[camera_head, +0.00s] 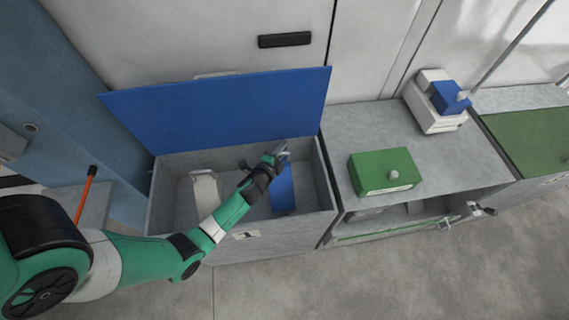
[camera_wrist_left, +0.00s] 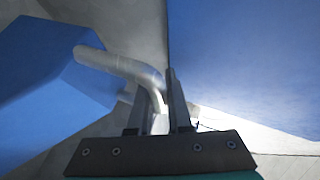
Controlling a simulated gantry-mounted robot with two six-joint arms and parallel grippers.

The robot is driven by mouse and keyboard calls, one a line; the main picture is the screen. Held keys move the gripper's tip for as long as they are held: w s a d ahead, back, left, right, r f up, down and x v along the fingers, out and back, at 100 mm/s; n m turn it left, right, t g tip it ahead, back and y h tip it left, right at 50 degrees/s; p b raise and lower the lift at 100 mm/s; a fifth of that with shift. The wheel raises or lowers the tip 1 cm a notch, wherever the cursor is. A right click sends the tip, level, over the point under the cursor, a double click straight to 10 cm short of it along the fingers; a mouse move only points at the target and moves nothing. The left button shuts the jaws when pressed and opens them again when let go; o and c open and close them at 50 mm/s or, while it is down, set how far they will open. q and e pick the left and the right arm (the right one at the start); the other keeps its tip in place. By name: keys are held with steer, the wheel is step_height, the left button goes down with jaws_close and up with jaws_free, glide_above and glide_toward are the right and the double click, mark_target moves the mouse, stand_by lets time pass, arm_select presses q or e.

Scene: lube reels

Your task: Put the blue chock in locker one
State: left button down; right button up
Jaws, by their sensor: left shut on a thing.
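The blue chock (camera_head: 284,190) is inside the open grey locker (camera_head: 160,196) with the raised blue lid (camera_head: 225,108). My left gripper (camera_head: 280,152) reaches into this locker, just above the chock. In the left wrist view the blue chock (camera_wrist_left: 50,85) is at the left, with a bent metal handle (camera_wrist_left: 125,66). My left gripper (camera_wrist_left: 163,105) is shut on that handle. The blue lid (camera_wrist_left: 250,55) fills the upper right of that view. Whether the chock touches the locker floor is hard to tell. My right gripper is not in view.
A white object (camera_head: 205,192) lies in the locker's left part. To the right, a grey locker top (camera_head: 400,130) carries a green block (camera_head: 383,172) and a white item with a blue block (camera_head: 450,97). A green lid (camera_head: 530,138) is at the far right.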

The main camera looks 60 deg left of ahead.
arm_select(q)
steer(key=shift+a+f+b, duration=0.1)
steer(key=shift+f+b, duration=2.15)
steer(key=shift+f, duration=0.25)
steer(key=shift+w+r, duration=0.1)
steer(key=shift+r, duration=0.05)
steer(key=c, duration=0.9)
jaws_free()
steer(key=shift+o, duration=0.3)
steer(key=shift+s+d+r+p, duration=0.1)
steer(key=shift+s+d+p, duration=0.2)
steer(key=shift+s+p, duration=0.1)
steer(key=p+v, duration=0.2)
steer(key=v, duration=0.9)
steer(key=shift+s, duration=0.1)
